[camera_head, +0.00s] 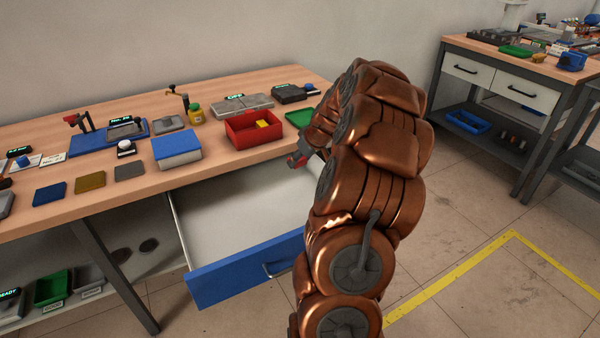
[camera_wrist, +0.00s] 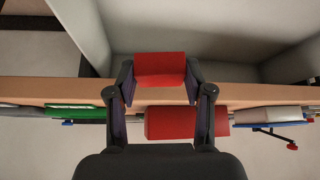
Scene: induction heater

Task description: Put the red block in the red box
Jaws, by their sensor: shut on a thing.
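The red block (camera_wrist: 160,67) is between the two fingers of my gripper (camera_wrist: 160,78) in the wrist view. The fingers are shut on it from both sides. In the head view the red block (camera_head: 296,160) shows as a small red patch beside my arm, which hides most of the gripper. The held block is in front of the bench edge, over the open drawer, to the right of the box. The red box also shows in the wrist view (camera_wrist: 180,124).
The blue-fronted drawer (camera_head: 247,270) is pulled out below the bench top (camera_head: 220,160); its visible inside is bare. A green tray (camera_head: 299,118) lies right of the red box. A blue-topped box (camera_head: 176,148) stands left of it. Several coloured pads lie further left.

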